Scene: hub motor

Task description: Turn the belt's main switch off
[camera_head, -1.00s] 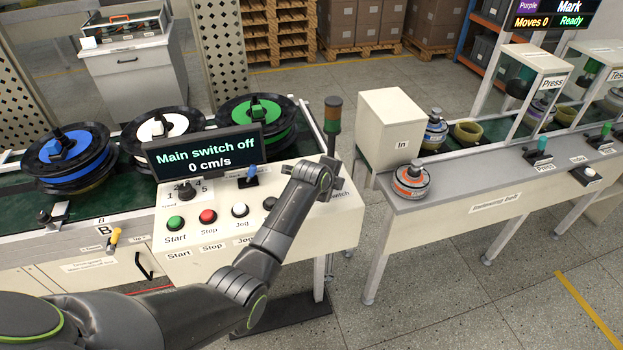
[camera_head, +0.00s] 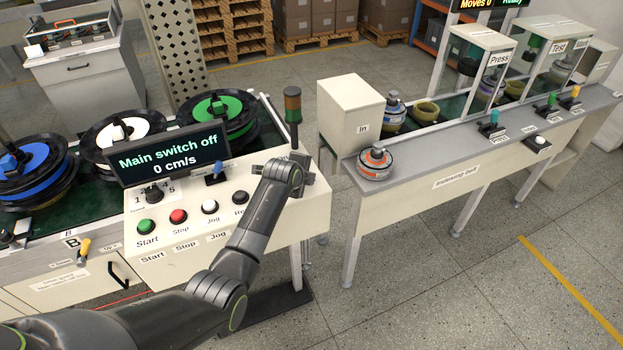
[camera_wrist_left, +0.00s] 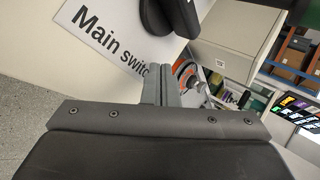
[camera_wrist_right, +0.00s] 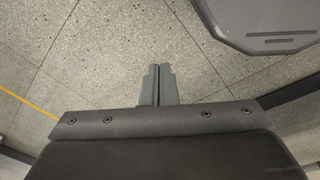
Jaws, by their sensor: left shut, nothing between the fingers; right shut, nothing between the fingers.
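The belt console's display (camera_head: 170,154) reads "Main switch off" and "0 cm/s". My left arm reaches across the console to its right end, where my left gripper (camera_head: 306,174) is small and partly hidden by the wrist. In the left wrist view the "Main switch" label (camera_wrist_left: 105,35) lies on the pale panel, with the black switch knob (camera_wrist_left: 165,15) at the top, partly cut off. My left gripper (camera_wrist_left: 161,70) is shut and empty, just below the knob in that picture; I cannot tell whether they touch. My right gripper (camera_wrist_right: 158,68) is shut and empty over bare floor.
The console carries a green Start button (camera_head: 147,227), a red Stop button (camera_head: 178,216), a white Jog button (camera_head: 209,206) and a blue-handled lever (camera_head: 215,172). Spools stand on the belt behind. A second bench (camera_head: 420,185) stands right, across a floor gap.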

